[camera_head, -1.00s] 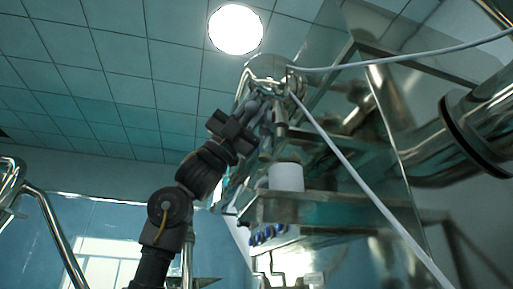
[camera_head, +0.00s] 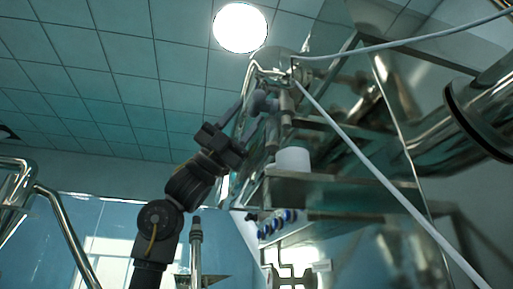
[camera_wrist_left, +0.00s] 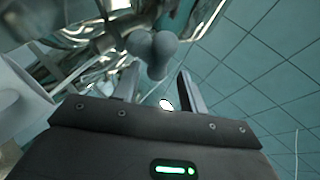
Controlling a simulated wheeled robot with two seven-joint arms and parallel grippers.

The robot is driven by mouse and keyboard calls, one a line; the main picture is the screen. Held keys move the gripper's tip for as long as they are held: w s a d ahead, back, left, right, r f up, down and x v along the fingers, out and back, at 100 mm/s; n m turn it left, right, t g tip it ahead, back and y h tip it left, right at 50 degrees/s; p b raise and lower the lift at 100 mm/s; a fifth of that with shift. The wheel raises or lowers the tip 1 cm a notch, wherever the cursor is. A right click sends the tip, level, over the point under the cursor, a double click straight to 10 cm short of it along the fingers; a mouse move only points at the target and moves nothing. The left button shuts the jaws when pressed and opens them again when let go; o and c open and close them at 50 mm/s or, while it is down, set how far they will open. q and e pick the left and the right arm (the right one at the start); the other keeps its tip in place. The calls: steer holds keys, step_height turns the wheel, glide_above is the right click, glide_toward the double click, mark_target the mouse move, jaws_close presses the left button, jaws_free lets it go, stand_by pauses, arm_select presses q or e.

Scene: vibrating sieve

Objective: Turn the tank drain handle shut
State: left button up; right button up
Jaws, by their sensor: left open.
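A grey, rounded handle (camera_head: 260,102) sits at the tank's metal fittings, high in the centre of the head view. I take it to be the drain handle. In the left wrist view the grey handle (camera_wrist_left: 153,50) shows just beyond my fingers, with a rounded lobe pointing toward the gap. My left gripper (camera_head: 244,117) reaches up from the lower left, close to the handle. In the wrist view the left gripper (camera_wrist_left: 158,82) has its two fingers apart with nothing held between them. I cannot tell whether a finger touches the handle. My right gripper is out of view.
A white cylinder (camera_head: 293,160) stands on a metal shelf (camera_head: 330,192) below the fittings. A pale hose (camera_head: 375,175) runs diagonally down right. Large steel pipework (camera_head: 475,115) fills the right. Metal tubing (camera_head: 62,235) stands lower left. Free room lies left of the arm.

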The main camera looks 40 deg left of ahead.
arm_select(q)
steer(key=b+v, duration=0.1)
steer(key=v, duration=0.3)
steer(key=shift+f, duration=0.2)
stand_by(0.5)
